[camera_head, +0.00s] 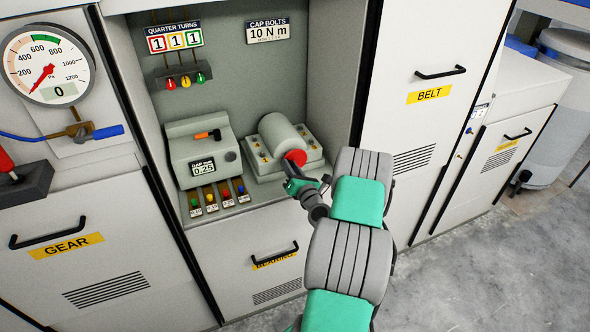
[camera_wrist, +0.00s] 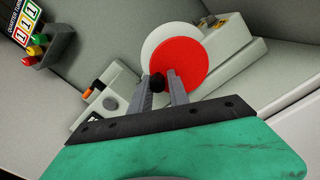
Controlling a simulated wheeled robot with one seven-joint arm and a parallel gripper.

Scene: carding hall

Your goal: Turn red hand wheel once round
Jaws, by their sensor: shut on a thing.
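The red hand wheel (camera_head: 297,158) is a flat red disc on the front end of a pale grey cylinder (camera_head: 279,137). It fills the top middle of the wrist view (camera_wrist: 183,66). A black knob (camera_wrist: 156,82) sits at the left edge of the disc there. My gripper (camera_head: 291,172) reaches the wheel from below right in the head view. In the wrist view my gripper (camera_wrist: 162,87) has its fingers shut on the black knob. The head view does not show the knob clearly, since the fingers are in front of that spot.
A quarter-turns sign (camera_head: 174,38) reading 1 1 1 hangs above red, yellow and green knobs. Cabinet walls enclose the bay, with the BELT door (camera_head: 432,130) on the right.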

